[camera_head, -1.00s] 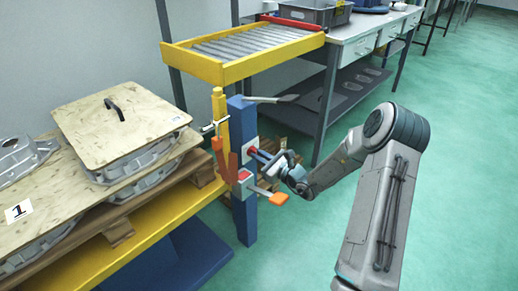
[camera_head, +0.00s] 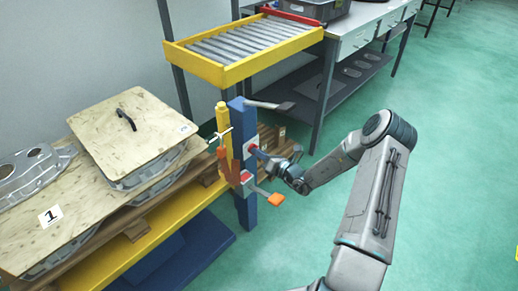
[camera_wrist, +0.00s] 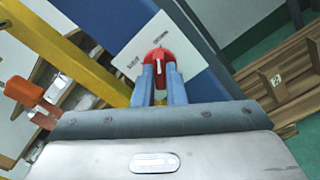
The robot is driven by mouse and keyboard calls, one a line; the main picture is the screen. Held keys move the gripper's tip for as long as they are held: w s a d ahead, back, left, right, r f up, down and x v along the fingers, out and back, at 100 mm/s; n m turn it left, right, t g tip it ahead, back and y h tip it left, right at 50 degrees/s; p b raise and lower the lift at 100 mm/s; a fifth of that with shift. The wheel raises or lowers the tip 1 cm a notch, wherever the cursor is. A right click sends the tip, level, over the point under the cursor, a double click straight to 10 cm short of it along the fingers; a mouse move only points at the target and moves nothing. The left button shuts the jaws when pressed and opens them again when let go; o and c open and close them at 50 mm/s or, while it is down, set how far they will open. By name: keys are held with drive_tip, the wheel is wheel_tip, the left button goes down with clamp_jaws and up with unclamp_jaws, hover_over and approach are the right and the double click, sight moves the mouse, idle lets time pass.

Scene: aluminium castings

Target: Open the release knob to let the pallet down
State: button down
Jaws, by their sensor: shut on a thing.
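The red release knob (camera_wrist: 158,66) sits on a white plate (camera_wrist: 140,45) on the blue post (camera_head: 246,215). A white mark shows on the knob's face. My gripper (camera_wrist: 160,76) is shut on the knob, with one blue finger on each side; it also shows at the post in the head view (camera_head: 259,153). A second white plate with red (camera_head: 246,178) and an orange-tipped lever (camera_head: 276,199) are just below. The wooden pallet (camera_head: 137,230), with castings and a wooden board (camera_head: 130,135) on it, rests on the yellow frame (camera_head: 152,250) at left.
An orange piece (camera_wrist: 22,91) is left of my gripper in the wrist view. A yellow roller tray (camera_head: 250,50) stands above and behind the post. A grey workbench (camera_head: 365,28) stands at the back. The green floor (camera_head: 455,150) at right is clear.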

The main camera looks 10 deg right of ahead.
drive_tip(key=shift+s+a+f+m+p, duration=0.15)
drive_tip(key=shift+m+p, duration=0.25)
drive_tip(key=shift+m, duration=0.2)
drive_tip(key=c, duration=1.5)
unclamp_jaws()
drive_tip(key=shift+a, duration=0.1)
drive_tip(key=shift+d, duration=0.25)
drive_tip(key=p+v, duration=0.1)
drive_tip(key=v, duration=1.2)
drive_tip(key=shift+s+d, duration=0.15)
drive_tip(key=shift+s, duration=0.15)
